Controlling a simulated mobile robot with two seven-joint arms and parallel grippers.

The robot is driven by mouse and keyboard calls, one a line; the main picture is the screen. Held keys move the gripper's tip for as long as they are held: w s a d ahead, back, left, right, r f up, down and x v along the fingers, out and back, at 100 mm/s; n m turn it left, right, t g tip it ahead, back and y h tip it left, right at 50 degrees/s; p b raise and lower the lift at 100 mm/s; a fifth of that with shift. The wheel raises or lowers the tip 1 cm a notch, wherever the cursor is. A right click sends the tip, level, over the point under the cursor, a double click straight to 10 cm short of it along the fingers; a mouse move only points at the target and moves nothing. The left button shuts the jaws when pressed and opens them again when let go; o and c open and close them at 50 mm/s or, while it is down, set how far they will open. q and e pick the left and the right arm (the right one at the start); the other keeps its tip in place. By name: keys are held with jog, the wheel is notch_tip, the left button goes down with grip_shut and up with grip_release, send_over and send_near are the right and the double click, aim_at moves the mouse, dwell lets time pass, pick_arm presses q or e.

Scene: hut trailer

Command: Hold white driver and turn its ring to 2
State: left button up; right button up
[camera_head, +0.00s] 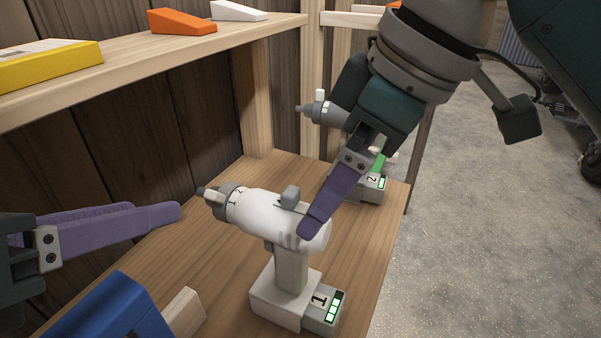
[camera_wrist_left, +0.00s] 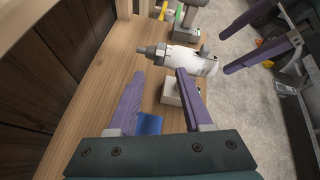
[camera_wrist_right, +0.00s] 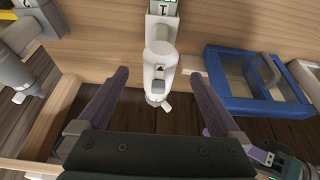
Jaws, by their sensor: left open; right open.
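The white driver (camera_head: 275,215) stands upright on the wooden shelf, its nose pointing left. Its grey ring (camera_head: 236,200) near the nose carries the marks 1 and 2. It also shows in the left wrist view (camera_wrist_left: 195,62) and the right wrist view (camera_wrist_right: 160,65). My left gripper (camera_head: 180,211) is open and empty, left of the nose and apart from it. My right gripper (camera_wrist_right: 160,76) is open at the driver's rear. In the head view one right finger crosses in front of the rear of the body; the other finger is hidden. I cannot tell whether it touches.
A grey driver (camera_head: 325,112) with a 2 on its battery stands behind, partly hidden by my right arm. A blue-framed thing (camera_head: 120,310) lies at the front left. An upper shelf (camera_head: 140,65) holds orange, yellow and white items. Open floor (camera_head: 480,220) lies to the right.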

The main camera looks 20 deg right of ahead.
jog(key=x, duration=0.9)
jog(key=shift+a+f, duration=0.15)
jog(key=shift+f, duration=0.1)
grip_shut()
dwell(0.4)
